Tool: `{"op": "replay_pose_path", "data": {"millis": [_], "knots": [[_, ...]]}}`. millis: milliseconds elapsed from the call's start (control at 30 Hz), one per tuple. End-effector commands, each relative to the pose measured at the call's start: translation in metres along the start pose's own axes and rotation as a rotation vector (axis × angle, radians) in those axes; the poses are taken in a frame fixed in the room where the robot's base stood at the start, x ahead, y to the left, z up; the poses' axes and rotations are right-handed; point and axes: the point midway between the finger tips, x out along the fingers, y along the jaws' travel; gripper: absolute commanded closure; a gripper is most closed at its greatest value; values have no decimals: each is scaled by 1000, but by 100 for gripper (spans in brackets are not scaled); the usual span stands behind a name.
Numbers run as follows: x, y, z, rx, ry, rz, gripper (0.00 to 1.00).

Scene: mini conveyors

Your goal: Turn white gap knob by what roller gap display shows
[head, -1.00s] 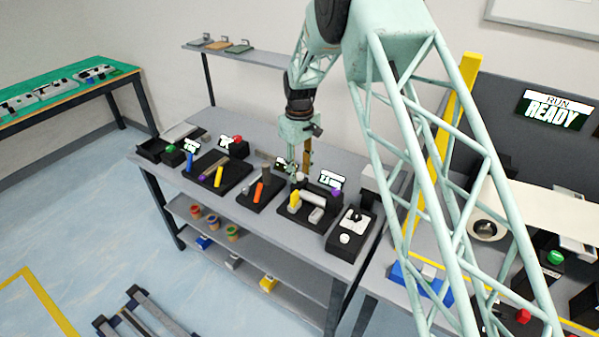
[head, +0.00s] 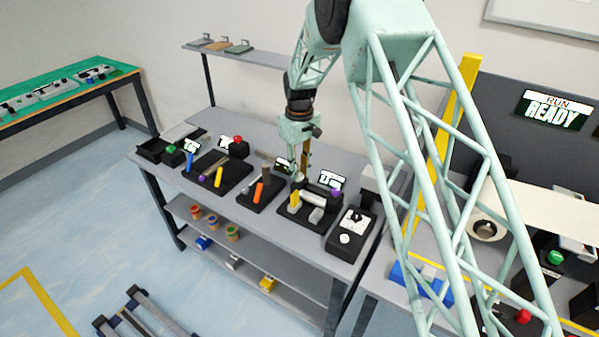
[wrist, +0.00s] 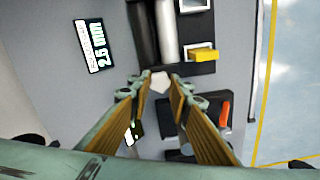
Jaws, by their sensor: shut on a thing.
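The white gap knob (wrist: 159,82) sits between the tips of my gripper (wrist: 158,90) in the wrist view. My gripper is shut on it, and the fingers cover its sides. In the head view my gripper (head: 301,173) reaches down to the far side of the roller unit. The roller gap display (wrist: 91,46) stands beside the rollers and appears to read 2.5 mm, turned sideways in the wrist view. It also shows in the head view (head: 331,179), too small to read surely. The grey rollers (wrist: 166,30) lie just beyond the knob.
A yellow block (wrist: 202,55) sits on the roller unit. A neighbouring black unit has an orange handle (head: 259,192). A black box with a white knob and dial (head: 351,228) stands at the right front. Another small display (head: 283,165) stands close behind my gripper.

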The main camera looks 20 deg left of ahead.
Motion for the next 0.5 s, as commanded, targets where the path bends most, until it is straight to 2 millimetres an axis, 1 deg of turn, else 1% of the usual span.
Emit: {"op": "replay_pose_path", "data": {"millis": [267,500], "knots": [[0,0,0,133,0,0,92],[0,0,0,308,0,0,92]]}}
